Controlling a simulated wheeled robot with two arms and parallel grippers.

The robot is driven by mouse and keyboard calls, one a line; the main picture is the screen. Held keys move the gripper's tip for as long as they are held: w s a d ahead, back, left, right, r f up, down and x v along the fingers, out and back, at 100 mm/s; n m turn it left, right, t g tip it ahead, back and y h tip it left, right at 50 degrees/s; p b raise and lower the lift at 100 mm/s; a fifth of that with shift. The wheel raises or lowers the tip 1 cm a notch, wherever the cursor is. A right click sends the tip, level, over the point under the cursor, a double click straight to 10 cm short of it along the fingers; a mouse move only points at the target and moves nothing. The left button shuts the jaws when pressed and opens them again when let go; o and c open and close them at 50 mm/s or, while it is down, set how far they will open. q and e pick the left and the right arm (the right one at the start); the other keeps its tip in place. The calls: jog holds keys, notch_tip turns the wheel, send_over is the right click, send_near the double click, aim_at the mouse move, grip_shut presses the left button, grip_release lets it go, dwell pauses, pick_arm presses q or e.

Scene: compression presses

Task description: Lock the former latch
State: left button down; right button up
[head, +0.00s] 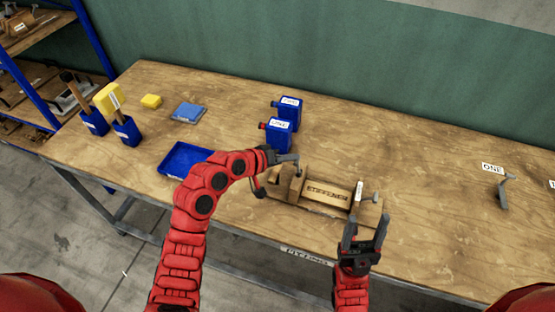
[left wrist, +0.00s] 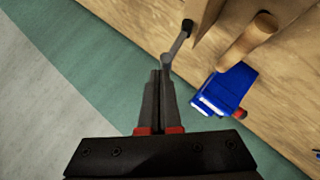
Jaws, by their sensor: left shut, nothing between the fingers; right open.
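The wooden former (head: 326,191) lies near the table's front edge, with stamped lettering along its middle. My left gripper (head: 290,159) is shut and empty over the former's left end. In the left wrist view, my left gripper's fingertips (left wrist: 160,78) are beside the lower end of a grey metal latch lever (left wrist: 177,42) with a dark knob; I cannot tell if they touch. A second metal latch piece (head: 375,198) stands at the former's right end. My right gripper (head: 363,228) is open and empty, in front of the former's right end.
Two blue bottles (head: 278,132) stand behind the former; one also shows in the left wrist view (left wrist: 226,90). A blue tray (head: 186,159) and brush holders (head: 127,132) are at left. A metal hook-shaped part (head: 503,192) is at right. The table's middle right is clear.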

pick_arm(q)
jog(key=shift+s+d+m+y+b, duration=0.15)
jog(key=shift+d+m+y+b, duration=0.2)
jog(key=shift+d+y, duration=0.25)
jog(key=shift+s+d+m+y+b, duration=0.15)
jog(key=shift+d+m+y+b, duration=0.2)
jog(key=shift+d, duration=0.3)
jog(key=shift+s+d+y, duration=0.1)
jog(key=shift+d+y, duration=0.15)
jog(key=shift+y, duration=0.1)
jog(key=shift+s+d+f+b, duration=0.2)
jog(key=shift+d+b, duration=0.25)
jog(key=shift+b, duration=0.45)
jog(key=shift+r, duration=0.3)
jog(key=shift+r+p, duration=0.4)
jog(key=shift+r, duration=0.35)
jog(key=shift+w, duration=0.1)
